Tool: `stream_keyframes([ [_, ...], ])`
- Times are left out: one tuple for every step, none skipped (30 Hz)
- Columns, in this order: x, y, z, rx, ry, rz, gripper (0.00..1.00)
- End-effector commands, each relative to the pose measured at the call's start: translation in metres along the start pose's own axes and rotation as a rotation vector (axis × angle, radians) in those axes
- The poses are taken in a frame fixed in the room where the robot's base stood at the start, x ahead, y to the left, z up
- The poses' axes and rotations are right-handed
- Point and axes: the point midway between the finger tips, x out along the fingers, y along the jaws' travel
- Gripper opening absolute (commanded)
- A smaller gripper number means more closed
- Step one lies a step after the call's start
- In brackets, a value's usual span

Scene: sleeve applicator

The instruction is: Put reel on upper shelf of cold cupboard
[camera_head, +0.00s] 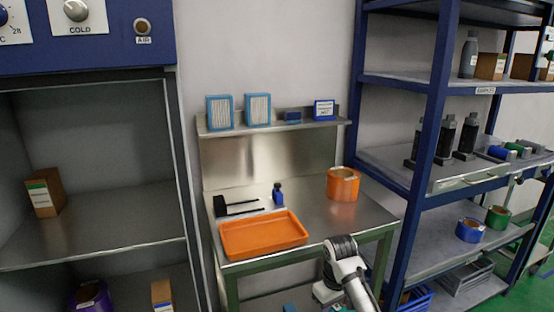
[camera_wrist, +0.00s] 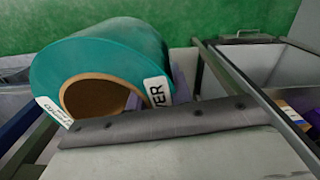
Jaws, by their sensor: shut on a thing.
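The cold cupboard (camera_head: 174,130) stands at the left of the head view, open at the front, under a blue panel with a COLD dial (camera_head: 80,12). Its upper shelf (camera_head: 115,220) holds a brown box (camera_head: 44,192) at the left; the rest of that shelf in view is bare. In the wrist view a teal reel (camera_wrist: 105,55) with a brown core and a white label lies against my gripper (camera_wrist: 165,115), which is shut on it. The fingertips are mostly hidden.
A purple reel (camera_head: 90,297) and a box (camera_head: 162,296) stand low in the cupboard. A steel bench (camera_head: 345,215) with an orange tray (camera_head: 262,233) and an orange reel (camera_head: 342,184) is in the middle. A blue-framed rack (camera_head: 432,120) with blue and green reels stands right.

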Motion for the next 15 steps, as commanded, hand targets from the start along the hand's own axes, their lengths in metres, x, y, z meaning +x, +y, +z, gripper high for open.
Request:
stream_keyframes([
  [0.013, -0.007, -0.003, 0.026, 0.003, -0.006, 0.00],
  [0.021, -0.010, -0.005, 0.044, 0.004, -0.005, 0.00],
  [0.030, -0.015, -0.006, 0.067, 0.003, -0.006, 0.00],
  [0.037, -0.018, -0.007, 0.082, 0.004, -0.006, 0.00],
  [0.044, -0.021, -0.008, 0.098, 0.003, -0.006, 0.00],
  [0.053, -0.026, -0.009, 0.118, 0.004, -0.006, 0.00],
  [0.060, -0.029, -0.010, 0.134, 0.003, -0.007, 0.00],
  [0.066, -0.032, -0.011, 0.147, 0.004, -0.006, 0.00],
  [0.074, -0.037, -0.011, 0.165, 0.002, -0.006, 0.00],
  [0.083, -0.041, -0.011, 0.184, 0.002, -0.006, 0.00],
  [0.092, -0.046, -0.012, 0.200, 0.000, -0.006, 0.00],
  [0.106, -0.054, -0.012, 0.228, 0.000, -0.006, 0.00],
  [0.115, -0.060, -0.012, 0.247, 0.000, -0.005, 0.00],
  [0.124, -0.066, -0.011, 0.267, -0.001, -0.005, 0.00],
  [0.137, -0.074, -0.011, 0.291, 0.000, -0.005, 0.00],
])
